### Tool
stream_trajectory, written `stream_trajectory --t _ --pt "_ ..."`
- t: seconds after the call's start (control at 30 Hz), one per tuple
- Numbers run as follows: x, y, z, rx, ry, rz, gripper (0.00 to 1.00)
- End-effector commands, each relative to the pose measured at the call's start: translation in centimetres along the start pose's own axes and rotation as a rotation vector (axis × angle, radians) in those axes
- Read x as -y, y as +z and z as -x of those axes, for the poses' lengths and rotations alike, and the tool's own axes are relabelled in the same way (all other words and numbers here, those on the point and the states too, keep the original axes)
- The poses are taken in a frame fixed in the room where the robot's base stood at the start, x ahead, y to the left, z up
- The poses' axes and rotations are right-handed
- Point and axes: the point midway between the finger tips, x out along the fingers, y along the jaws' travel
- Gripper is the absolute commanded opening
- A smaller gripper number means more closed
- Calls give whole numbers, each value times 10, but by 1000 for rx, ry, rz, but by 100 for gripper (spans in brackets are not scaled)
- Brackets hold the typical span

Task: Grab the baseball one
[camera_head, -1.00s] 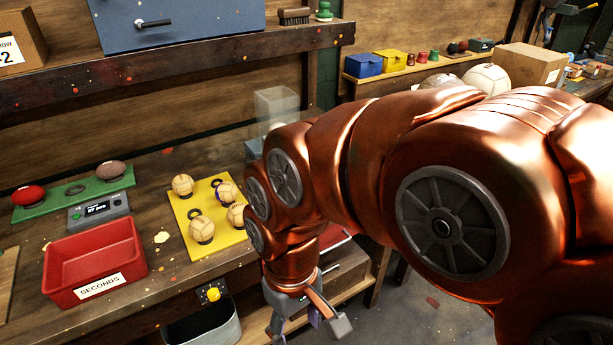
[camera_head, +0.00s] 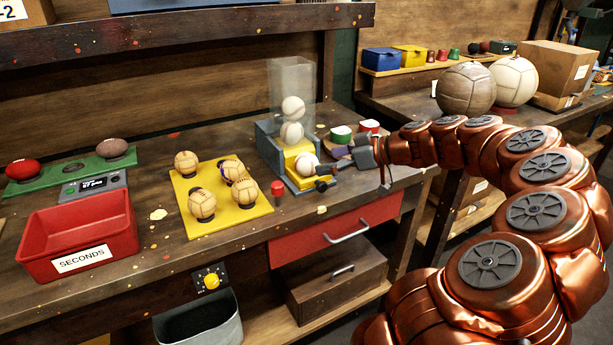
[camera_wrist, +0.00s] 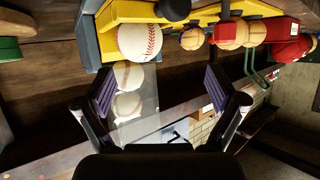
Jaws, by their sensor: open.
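A white baseball with red stitching (camera_head: 306,165) sits in the yellow chute at the foot of a blue-grey dispenser (camera_head: 268,147). It also shows in the wrist view (camera_wrist: 140,42), beyond the jaws. Two more baseballs (camera_head: 293,107) are stacked above it in the clear tube (camera_head: 291,75). My gripper (camera_head: 331,168) is open and empty, just right of the lowest baseball and apart from it as far as I can tell. In the wrist view its two padded fingers (camera_wrist: 160,90) are spread wide, with the clear tube between them.
A yellow board (camera_head: 249,213) with several tan balls lies left of the dispenser. A red button (camera_head: 277,188) stands near the chute. A red SECONDS bin (camera_head: 118,245) is at left. Larger balls (camera_head: 466,89) stand on the right bench.

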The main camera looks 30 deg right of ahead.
Motion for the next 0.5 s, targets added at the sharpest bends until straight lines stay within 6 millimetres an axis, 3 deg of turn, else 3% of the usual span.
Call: stream_trajectory --t 0.03,0.17,0.5 --pt "-14 11 5 -16 27 3 94" --pt "-30 19 12 -37 64 15 94" --pt "-30 15 -16 -37 64 21 94"
